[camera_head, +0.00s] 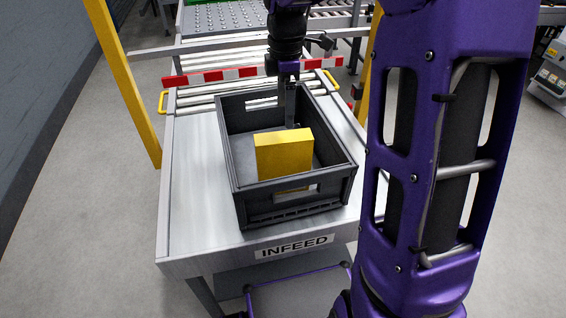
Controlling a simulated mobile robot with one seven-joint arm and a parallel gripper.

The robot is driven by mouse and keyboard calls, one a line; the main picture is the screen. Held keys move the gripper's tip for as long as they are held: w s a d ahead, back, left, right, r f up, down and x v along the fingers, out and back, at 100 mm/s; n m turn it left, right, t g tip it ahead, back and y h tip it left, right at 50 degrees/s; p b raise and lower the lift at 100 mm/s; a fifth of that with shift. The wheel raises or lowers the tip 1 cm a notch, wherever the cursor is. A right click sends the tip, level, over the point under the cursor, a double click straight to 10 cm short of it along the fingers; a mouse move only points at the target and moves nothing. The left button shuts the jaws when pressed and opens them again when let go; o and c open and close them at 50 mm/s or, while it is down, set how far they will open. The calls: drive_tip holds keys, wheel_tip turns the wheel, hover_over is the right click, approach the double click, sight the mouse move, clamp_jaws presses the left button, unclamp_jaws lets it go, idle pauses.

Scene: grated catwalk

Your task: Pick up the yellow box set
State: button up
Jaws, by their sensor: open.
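A yellow box (284,155) stands upright inside a dark grey crate (296,207), toward the crate's near side. The crate rests on a metal table labelled INFEED. My gripper (290,122) points down into the crate, just behind the yellow box in this view. Its jaws are open and nothing shows between them. The fingertips are partly hidden, so I cannot tell whether they touch the box. The lower part of the box is hidden by the crate's front wall, with a little yellow showing through the handle slot.
The metal table (190,185) has bare room left of the crate. A red and white striped bar (215,76) crosses behind it, with rollers beyond. Yellow posts (125,80) stand at the sides. My purple arm fills the right side. Grey floor lies left.

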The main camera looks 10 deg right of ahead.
sight(285, 135)
wheel_tip(285, 135, down, 10)
drive_tip(key=shift+f+b, duration=0.1)
drive_tip(key=shift+b, duration=0.75)
drive_tip(key=f, duration=0.2)
drive_tip(key=f+b, duration=0.1)
drive_tip(key=f, duration=0.1)
drive_tip(key=shift+s+a, duration=0.35)
drive_tip(key=shift+s, duration=0.05)
drive_tip(key=shift+f, duration=0.55)
drive_tip(key=shift+w, duration=0.1)
clamp_jaws()
